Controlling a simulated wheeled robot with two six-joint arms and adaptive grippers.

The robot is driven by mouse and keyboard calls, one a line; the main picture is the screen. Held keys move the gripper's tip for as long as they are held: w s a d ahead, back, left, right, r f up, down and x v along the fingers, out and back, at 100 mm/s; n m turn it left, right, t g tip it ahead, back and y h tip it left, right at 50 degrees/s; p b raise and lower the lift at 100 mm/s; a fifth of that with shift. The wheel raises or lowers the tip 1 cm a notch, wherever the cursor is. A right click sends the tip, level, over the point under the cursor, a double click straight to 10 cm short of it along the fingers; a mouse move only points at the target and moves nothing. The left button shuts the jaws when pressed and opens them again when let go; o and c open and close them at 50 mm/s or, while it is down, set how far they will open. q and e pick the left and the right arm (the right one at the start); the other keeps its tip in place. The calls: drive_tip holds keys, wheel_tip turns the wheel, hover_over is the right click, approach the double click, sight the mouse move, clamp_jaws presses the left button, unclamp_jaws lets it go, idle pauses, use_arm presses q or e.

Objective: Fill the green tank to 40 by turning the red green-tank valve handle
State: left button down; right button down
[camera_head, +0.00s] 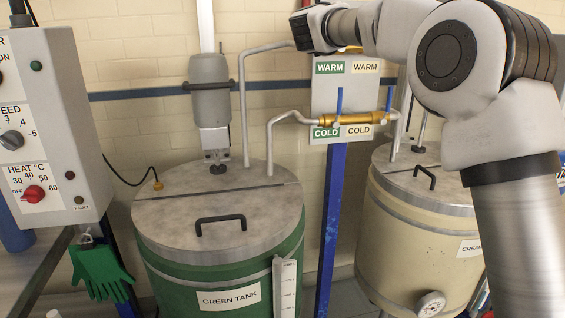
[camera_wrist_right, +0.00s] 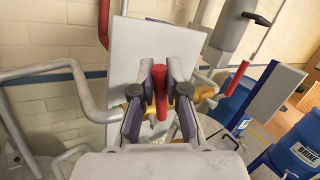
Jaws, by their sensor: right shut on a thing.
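The green tank (camera_head: 222,272) stands at the lower middle of the head view, with its grey lid (camera_head: 215,185) closed. A white level gauge strip (camera_head: 287,275) is on its front right; its reading is too small to tell. My right arm reaches to the warm pipe above the green WARM label (camera_head: 329,68). In the right wrist view, my right gripper (camera_wrist_right: 160,88) is shut on a red valve handle (camera_wrist_right: 161,92), one finger on each side. In the head view, my wrist hides that handle. My left gripper is not in view.
Two blue handles (camera_head: 339,102) rise from the brass cold pipe (camera_head: 352,118) below. The cream tank (camera_head: 415,235) stands at right, partly behind my arm. A control box (camera_head: 45,130) and green gloves (camera_head: 100,270) are at left.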

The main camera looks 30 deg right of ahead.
drive_tip(key=shift+r, duration=0.15)
drive_tip(key=d+m+g+p, duration=0.1)
drive_tip(key=m+p, duration=0.1)
drive_tip(key=d+m+y+p, duration=0.1)
drive_tip(key=d+m+p, duration=0.1)
drive_tip(key=shift+s+r+g+y, duration=0.15)
drive_tip(key=shift+s+g+y, duration=0.15)
drive_tip(key=shift+s+g, duration=0.1)
drive_tip(key=c, duration=1.4)
unclamp_jaws()
drive_tip(key=shift+o, duration=1.2)
drive_tip(key=shift+d, duration=0.1)
